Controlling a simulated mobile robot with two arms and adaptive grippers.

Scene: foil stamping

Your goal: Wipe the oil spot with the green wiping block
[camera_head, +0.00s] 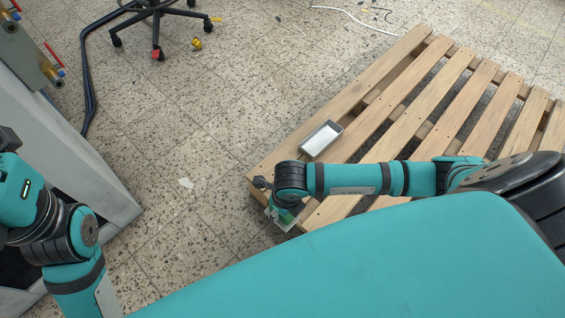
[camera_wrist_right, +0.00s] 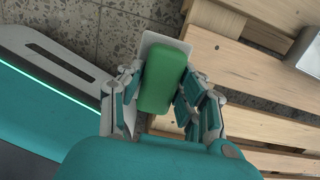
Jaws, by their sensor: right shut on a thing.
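The green wiping block (camera_wrist_right: 160,75) is between the fingers of my right gripper (camera_wrist_right: 161,92) in the right wrist view. The fingers are shut on its two long sides. A pale grey plate shows around the far end of the block. In the head view my right gripper (camera_head: 281,214) is mostly hidden under the arm, at the near left corner of the wooden pallet (camera_head: 415,117). I cannot make out an oil spot in either view. My left arm comes in at the left edge, and its gripper is not in view.
A metal tray (camera_head: 321,139) with a white inside lies on the pallet's left boards. A grey cabinet (camera_head: 82,150) stands at the left. A pale scrap (camera_head: 186,183) lies on the speckled floor. A chair base (camera_head: 156,20) and dark cables (camera_head: 87,70) are further back.

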